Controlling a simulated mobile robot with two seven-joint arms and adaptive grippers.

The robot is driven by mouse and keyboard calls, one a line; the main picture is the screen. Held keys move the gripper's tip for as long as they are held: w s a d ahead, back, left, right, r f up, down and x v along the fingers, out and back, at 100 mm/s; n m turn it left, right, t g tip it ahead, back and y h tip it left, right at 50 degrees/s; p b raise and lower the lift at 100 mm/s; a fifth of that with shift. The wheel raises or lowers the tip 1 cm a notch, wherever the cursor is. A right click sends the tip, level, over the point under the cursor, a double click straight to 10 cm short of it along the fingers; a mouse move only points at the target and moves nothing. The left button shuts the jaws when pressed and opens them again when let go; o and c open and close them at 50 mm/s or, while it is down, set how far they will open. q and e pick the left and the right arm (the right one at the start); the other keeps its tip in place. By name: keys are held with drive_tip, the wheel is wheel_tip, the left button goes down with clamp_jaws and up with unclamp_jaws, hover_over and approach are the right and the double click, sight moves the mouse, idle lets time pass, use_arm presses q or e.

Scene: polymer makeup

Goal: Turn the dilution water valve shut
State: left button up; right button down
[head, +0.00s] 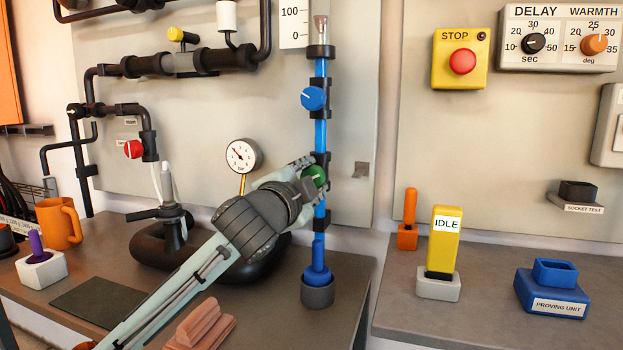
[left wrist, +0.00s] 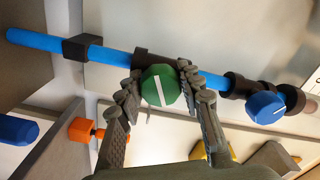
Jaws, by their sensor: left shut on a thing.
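A green round valve knob (left wrist: 160,88) with a white pointer line sits on a vertical blue pipe (head: 320,130). The line runs slanted across the knob in the left wrist view. In the head view my fingers partly hide the green knob (head: 314,176). My left gripper (head: 308,172) is shut on this knob, one finger on each side, as the left wrist view (left wrist: 161,87) shows. A blue knob (head: 313,98) with a white line is higher on the same pipe, apart from my gripper; it also shows in the left wrist view (left wrist: 266,107).
A pressure gauge (head: 243,155) stands left of the pipe, near my arm. A red knob (head: 133,149) is on dark pipes further left. On the right bench are a yellow IDLE block (head: 445,240), an orange peg (head: 410,215) and a blue proving unit (head: 552,290).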

use_arm(q)
drive_tip(key=m, duration=0.5)
drive_tip(key=shift+m, duration=0.3)
idle(0.4)
drive_tip(key=o, duration=1.2)
drive_tip(key=shift+c, duration=0.2)
drive_tip(key=v, duration=1.2)
drive_tip(key=shift+r, duration=0.1)
